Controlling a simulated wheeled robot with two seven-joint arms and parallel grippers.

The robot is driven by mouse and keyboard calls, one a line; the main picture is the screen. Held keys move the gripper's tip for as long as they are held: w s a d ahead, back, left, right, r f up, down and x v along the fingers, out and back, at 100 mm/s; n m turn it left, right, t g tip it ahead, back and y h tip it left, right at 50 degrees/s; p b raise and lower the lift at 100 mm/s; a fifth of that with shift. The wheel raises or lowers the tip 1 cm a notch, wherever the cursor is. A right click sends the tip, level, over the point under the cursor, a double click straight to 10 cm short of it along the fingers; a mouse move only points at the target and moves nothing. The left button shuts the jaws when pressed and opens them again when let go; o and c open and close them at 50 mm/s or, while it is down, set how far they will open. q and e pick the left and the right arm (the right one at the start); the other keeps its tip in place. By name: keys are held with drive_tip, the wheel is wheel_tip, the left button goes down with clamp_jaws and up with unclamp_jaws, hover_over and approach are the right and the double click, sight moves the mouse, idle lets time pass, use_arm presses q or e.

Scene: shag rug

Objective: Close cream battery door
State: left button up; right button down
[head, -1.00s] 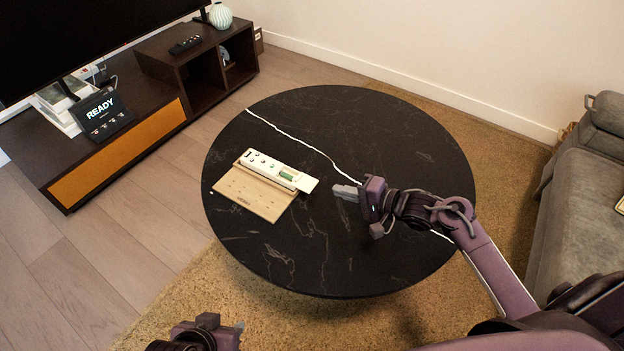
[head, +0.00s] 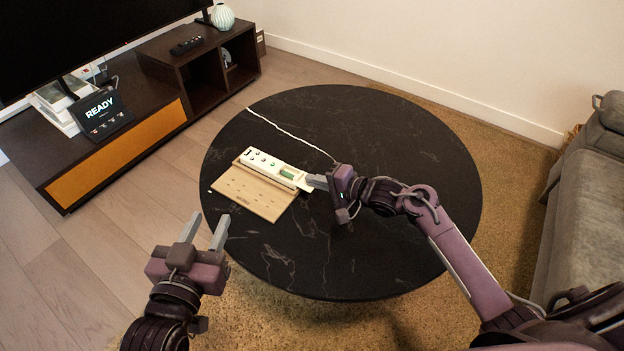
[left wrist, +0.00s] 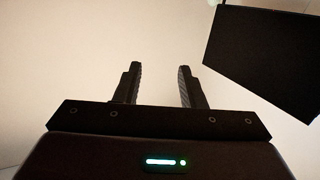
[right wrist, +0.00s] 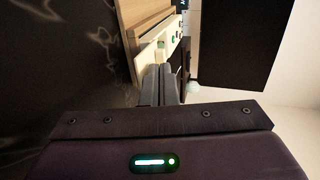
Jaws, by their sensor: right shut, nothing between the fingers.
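A cream remote-like device (head: 262,162) lies on a light wooden stand (head: 250,192) on the round black table. Its battery door (head: 304,185) is a pale flap that sticks out at the device's right end, and a green battery (head: 287,173) shows in the uncovered bay. The device also shows in the right wrist view (right wrist: 150,58), just ahead of the fingers. My right gripper (head: 311,182) is shut and empty, its tips at the door; I cannot tell whether they touch. My left gripper (head: 205,230) is open and empty near the table's left front edge.
The black table (head: 370,130) is otherwise clear apart from white marbling. A low TV cabinet (head: 120,155) with a READY display (head: 101,112) stands at the left. A grey sofa (head: 575,190) stands at the right.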

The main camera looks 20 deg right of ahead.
sight(292, 176)
use_arm(q)
drive_tip(key=shift+w+r+t+h, duration=0.2)
drive_tip(key=shift+r+t, duration=0.2)
drive_tip(key=shift+r, duration=0.5)
drive_tip(key=shift+w+r+t+h, duration=0.15)
drive_tip(key=shift+r+t, duration=0.25)
drive_tip(key=shift+r, duration=0.5)
use_arm(e)
drive_tip(key=shift+w+a, duration=0.35)
drive_tip(key=shift+w, duration=0.15)
use_arm(q)
drive_tip(key=shift+s, duration=0.1)
